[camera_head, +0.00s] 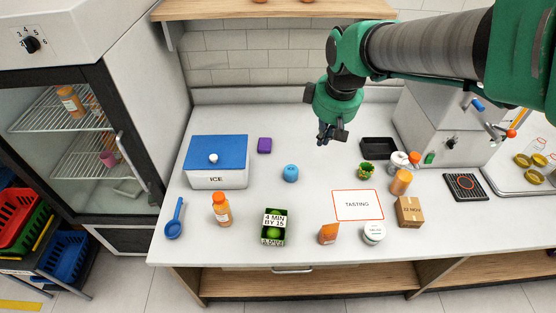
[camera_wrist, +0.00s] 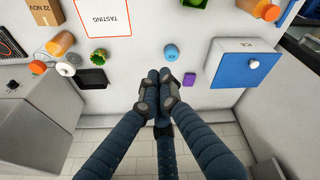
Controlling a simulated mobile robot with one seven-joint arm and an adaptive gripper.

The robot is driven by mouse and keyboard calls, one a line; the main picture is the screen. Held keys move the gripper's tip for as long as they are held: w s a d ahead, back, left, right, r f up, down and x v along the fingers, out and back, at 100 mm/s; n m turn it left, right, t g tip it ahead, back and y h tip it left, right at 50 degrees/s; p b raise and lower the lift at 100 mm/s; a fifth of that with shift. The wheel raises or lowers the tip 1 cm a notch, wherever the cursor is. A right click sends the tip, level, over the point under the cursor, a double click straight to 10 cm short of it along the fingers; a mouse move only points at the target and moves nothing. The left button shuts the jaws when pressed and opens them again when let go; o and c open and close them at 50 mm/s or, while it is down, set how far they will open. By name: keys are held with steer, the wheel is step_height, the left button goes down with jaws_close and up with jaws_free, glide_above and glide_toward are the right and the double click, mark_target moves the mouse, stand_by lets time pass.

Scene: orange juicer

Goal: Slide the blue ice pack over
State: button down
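No thing is plainly marked as an ice pack. A round light-blue object (camera_head: 290,173) stands nearer the front, and also shows in the wrist view (camera_wrist: 171,52). I cannot tell for sure which is meant. My gripper (camera_head: 324,139) is above the rear of the counter, right of both and apart from them. In the wrist view its fingertips (camera_wrist: 158,74) are together with nothing visible between them.
The white ice box (camera_head: 217,180) with a blue lid stands at left. A black tray (camera_head: 379,148) and green plant-like item (camera_head: 367,169) are at right. An orange bottle (camera_head: 221,209), green-filled box (camera_head: 273,227) and TASTING card (camera_head: 358,205) lie toward the front. The counter's middle is largely clear.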

mark_target(291, 172)
steer(key=w+a+f+n+g+p, duration=0.1)
steer(key=w+a+f+n, duration=0.2)
steer(key=w+a+f, duration=0.2)
steer(key=w+a+f+n+g+p, duration=0.1)
steer(key=w+a+f+n, duration=0.2)
steer(key=f, duration=0.8)
steer(key=w+a+f+n+g+p, duration=0.1)
steer(key=w+a+f+n, duration=0.2)
steer(key=w+a+f, duration=0.4)
step_height(291, 172, down, 2)
steer(key=w, duration=0.2)
steer(key=shift+w+a+n+p, duration=0.2)
steer(key=shift+w+n+p, duration=0.1)
steer(key=shift+p, duration=0.05)
step_height(291, 172, down, 10)
steer(key=shift+f+b, duration=0.15)
steer(key=shift+b, duration=0.9)
steer(key=shift+d, duration=1.15)
steer(key=shift+d+r+b, duration=0.2)
steer(key=shift+d+b, duration=0.15)
steer(key=shift+d, duration=0.5)
